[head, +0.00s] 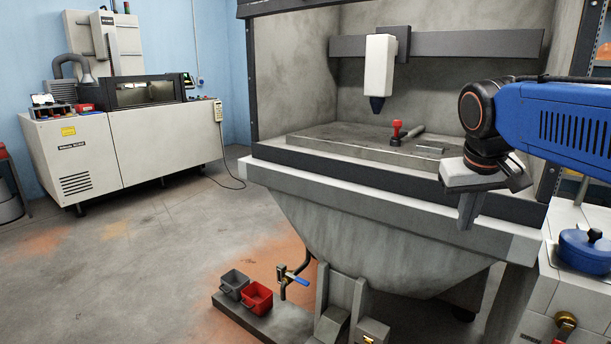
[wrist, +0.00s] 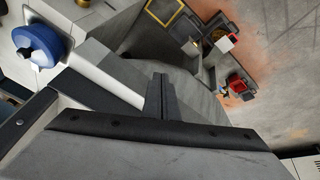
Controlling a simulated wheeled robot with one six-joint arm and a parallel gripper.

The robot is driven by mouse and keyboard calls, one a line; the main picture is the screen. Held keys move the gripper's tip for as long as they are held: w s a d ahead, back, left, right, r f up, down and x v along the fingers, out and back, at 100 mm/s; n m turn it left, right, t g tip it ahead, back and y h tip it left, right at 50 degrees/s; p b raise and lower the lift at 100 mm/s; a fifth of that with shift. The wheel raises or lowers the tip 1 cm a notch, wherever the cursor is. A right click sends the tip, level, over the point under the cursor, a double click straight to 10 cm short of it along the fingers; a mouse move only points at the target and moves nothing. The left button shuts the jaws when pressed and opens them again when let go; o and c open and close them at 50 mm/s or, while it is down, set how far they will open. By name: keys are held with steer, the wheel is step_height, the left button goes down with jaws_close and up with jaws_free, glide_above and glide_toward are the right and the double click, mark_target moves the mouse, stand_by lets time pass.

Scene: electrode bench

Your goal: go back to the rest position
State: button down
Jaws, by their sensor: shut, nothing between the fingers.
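My gripper (head: 467,212) hangs at the end of my blue arm on the right of the head view, fingers pointing down. It is in front of the machine tank's front rim (head: 400,207). Its fingers are shut with nothing between them. In the wrist view the shut fingers (wrist: 160,82) show as a dark grey bar near the middle. An electrode with a red top (head: 397,130) stands on the machine's work surface (head: 345,147), well behind and left of my gripper. A grey cylindrical piece lies beside it.
A white machine head (head: 379,68) hangs over the work surface. A blue round-lidded pot (head: 585,250) stands on a white cabinet at the right. A grey bin (head: 234,284) and a red bin (head: 257,297) sit low in front of the tank. The floor at left is clear.

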steer(key=s+a+f+y, duration=0.1)
steer(key=s+a+f, duration=0.1)
steer(key=s+f, duration=0.6)
steer(key=s+a+f+t+y, duration=0.1)
steer(key=s+f, duration=0.7)
steer(key=f, duration=0.2)
steer(key=shift+s+a+f+n, duration=0.3)
steer(key=shift+s+a+n, duration=0.05)
steer(key=shift+a+n, duration=0.05)
